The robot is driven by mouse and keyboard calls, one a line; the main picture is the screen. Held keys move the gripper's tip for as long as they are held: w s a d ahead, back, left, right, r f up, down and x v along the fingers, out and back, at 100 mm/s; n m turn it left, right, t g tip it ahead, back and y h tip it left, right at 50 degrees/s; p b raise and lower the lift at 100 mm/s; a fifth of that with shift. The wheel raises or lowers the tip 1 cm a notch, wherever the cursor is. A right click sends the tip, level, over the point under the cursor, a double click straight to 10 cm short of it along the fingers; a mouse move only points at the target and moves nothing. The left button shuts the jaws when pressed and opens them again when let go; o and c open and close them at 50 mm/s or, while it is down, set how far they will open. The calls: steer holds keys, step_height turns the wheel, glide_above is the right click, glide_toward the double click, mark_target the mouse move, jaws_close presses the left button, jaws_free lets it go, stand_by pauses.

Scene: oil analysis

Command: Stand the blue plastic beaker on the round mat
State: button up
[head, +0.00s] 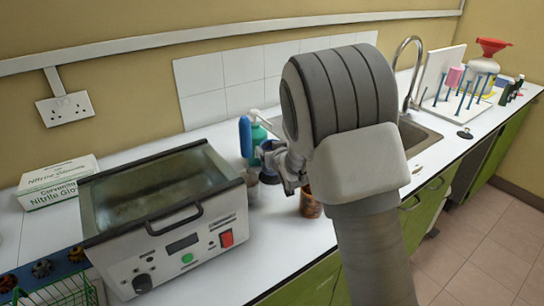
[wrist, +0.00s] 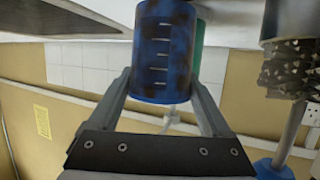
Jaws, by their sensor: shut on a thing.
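The blue plastic beaker (wrist: 165,50), dark blue with pale graduation marks, is between my two fingers in the wrist view. My gripper (wrist: 164,88) is shut on it. In the head view my gripper (head: 292,168) is partly hidden behind my arm, with the dark blue beaker (head: 268,152) at its left. Whether the beaker touches the counter is hard to tell. No round mat can be made out for certain; a small dark round item (head: 465,133) lies on the counter right of the sink.
A brown jar (head: 310,204) and a small grey container (head: 251,186) stand close to my gripper. A green pump bottle (head: 258,132) and an upright blue item (head: 245,137) are behind it. A water bath (head: 165,235) stands left; the sink (head: 415,138) and a peg rack (head: 460,105) are right.

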steer(key=shift+f, duration=1.1)
steer(key=shift+f+b, duration=0.2)
steer(key=shift+b, duration=0.1)
steer(key=o, duration=1.3)
steer(key=shift+r, duration=0.1)
